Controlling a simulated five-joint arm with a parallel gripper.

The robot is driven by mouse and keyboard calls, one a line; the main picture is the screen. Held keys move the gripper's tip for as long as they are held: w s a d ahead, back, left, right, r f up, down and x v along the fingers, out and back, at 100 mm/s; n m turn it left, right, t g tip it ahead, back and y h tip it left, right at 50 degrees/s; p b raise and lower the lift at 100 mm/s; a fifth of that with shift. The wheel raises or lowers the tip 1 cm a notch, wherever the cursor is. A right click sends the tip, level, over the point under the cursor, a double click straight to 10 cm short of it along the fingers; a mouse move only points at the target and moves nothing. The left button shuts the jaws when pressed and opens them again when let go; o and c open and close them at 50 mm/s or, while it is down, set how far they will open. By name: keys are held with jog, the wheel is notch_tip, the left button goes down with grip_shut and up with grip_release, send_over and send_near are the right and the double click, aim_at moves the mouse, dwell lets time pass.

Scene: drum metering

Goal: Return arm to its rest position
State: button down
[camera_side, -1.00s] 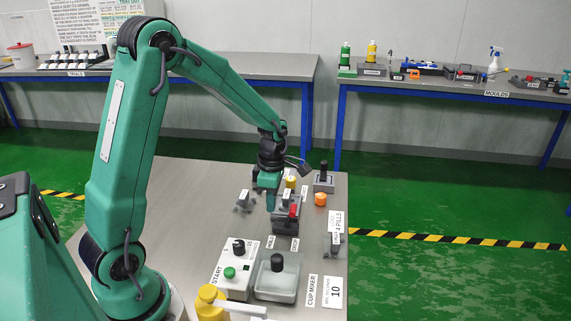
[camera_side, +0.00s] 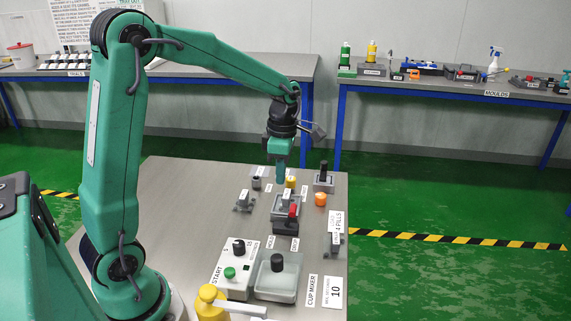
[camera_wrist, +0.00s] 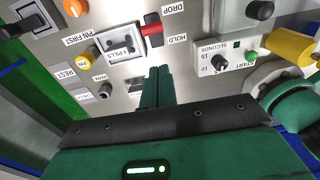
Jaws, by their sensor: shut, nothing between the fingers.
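My gripper (camera_side: 281,175) is shut and empty, pointing down above the far part of the grey work table (camera_side: 180,220). In the wrist view its two green fingers (camera_wrist: 156,88) lie together with nothing between them. Below and in front of it in the side view stands a grey station with a red handle (camera_side: 292,212). The red handle also shows in the wrist view (camera_wrist: 153,30), beside the labels HOLD and DROP. A label reading REST (camera_wrist: 66,74) lies on the table in the wrist view, near a yellow knob (camera_wrist: 87,59).
An orange cap (camera_side: 320,199) and a black-handled block (camera_side: 323,180) stand right of the gripper. Benches marked TRIALS and MOULDS stand behind.

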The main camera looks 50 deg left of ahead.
jog(key=shift+r, duration=0.1)
dwell(0.3)
jog(key=s+d+r+m+t, duration=0.3)
jog(key=s+m, duration=0.5)
jog(key=m, duration=0.5)
jog(key=s+d+r+m+t, duration=0.3)
jog(key=s+m, duration=0.6)
jog(key=m, duration=0.5)
notch_tip(320, 180, up, 3)
jog(key=shift+d+f, duration=0.2)
jog(key=shift+d, duration=0.45)
jog(key=w+a+f+n, duration=0.2)
jog(key=w+a+n, duration=0.1)
jog(key=w, duration=0.3)
jog(key=w+a+f+n+y, duration=0.1)
jog(key=w+a+f+n, duration=0.1)
jog(key=w+a+n, duration=0.2)
jog(key=shift+w+n+g, duration=0.4)
jog(key=shift+w+n, duration=0.4)
jog(key=shift+w, duration=0.15)
